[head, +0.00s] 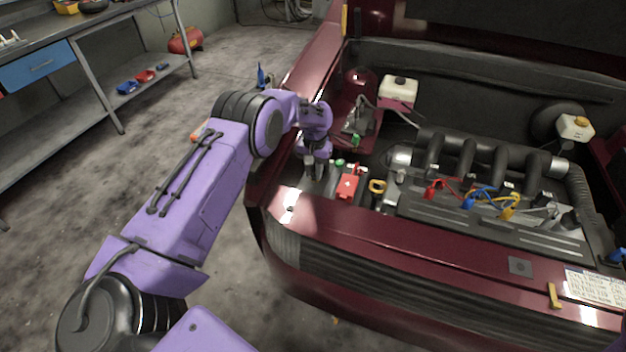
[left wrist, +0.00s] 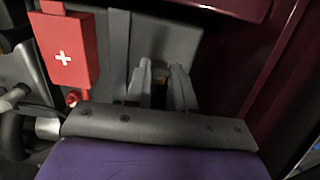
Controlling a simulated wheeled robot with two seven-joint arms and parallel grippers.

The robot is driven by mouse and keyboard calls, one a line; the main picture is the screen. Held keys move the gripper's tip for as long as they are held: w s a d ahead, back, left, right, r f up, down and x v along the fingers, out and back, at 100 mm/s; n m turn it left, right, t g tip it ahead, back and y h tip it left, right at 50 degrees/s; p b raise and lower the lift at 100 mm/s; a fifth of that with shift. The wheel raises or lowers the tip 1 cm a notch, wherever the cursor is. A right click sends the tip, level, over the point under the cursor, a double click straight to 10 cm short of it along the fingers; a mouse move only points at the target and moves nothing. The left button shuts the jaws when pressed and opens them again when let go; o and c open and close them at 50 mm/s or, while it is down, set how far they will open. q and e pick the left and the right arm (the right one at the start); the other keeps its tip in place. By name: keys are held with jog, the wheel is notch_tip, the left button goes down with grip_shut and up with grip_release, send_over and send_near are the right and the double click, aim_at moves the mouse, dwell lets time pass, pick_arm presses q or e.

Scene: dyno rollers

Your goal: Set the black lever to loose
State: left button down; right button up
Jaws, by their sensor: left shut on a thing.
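My left gripper (head: 315,172) reaches down into the front left corner of the open engine bay, beside the battery. In the left wrist view its two grey fingers (left wrist: 162,88) point away from the camera, close together. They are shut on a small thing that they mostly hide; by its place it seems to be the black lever. The lever's shape and setting cannot be made out in either view. The red battery cover (head: 348,184) with a white plus is just right of the gripper, and it also shows in the left wrist view (left wrist: 66,48).
A yellow ring handle (head: 377,187) and the engine with coloured leads (head: 470,195) are to the right. The dark red fender (head: 312,65) runs close on the left. A white reservoir (head: 398,90) stands farther back. A workbench (head: 70,60) is at the far left.

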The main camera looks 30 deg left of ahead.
pick_arm(q)
jog(key=shift+w+g+b, duration=0.2)
jog(key=shift+g+b, duration=0.4)
jog(key=shift+b, duration=0.2)
jog(key=c, duration=1)
grip_release()
jog(key=shift+o, duration=0.2)
notch_tip(320, 180, up, 10)
jog(key=w+b, duration=0.1)
jog(key=shift+w+a+r, duration=0.15)
jog(key=shift+a, duration=0.05)
